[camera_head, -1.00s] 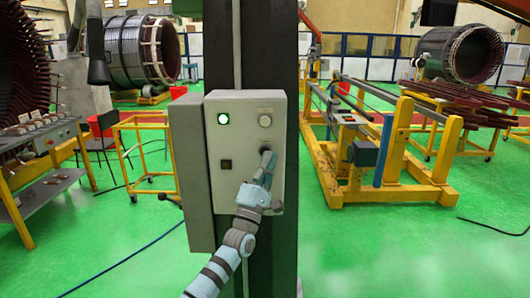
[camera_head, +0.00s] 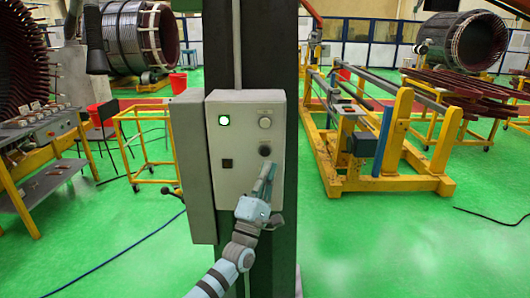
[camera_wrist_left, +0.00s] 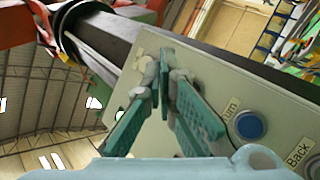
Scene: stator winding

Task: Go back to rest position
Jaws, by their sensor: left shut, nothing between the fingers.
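My left gripper (camera_head: 269,167) is in front of the lower right part of a grey control box (camera_head: 240,190) on a dark column. Its fingers are shut and hold nothing. The fingertips are just below a dark round button (camera_head: 265,150); I cannot tell whether they touch the panel. In the left wrist view, the teal fingers (camera_wrist_left: 164,65) come together at the tips, in front of the panel. A blue button (camera_wrist_left: 250,125) and a second button marked "Back" (camera_wrist_left: 315,167) are to their right. My right gripper is not in view.
A yellow frame (camera_head: 390,185) stands at the right and a yellow cart (camera_head: 150,145) at the left. Green floor (camera_head: 120,240) lies open in front.

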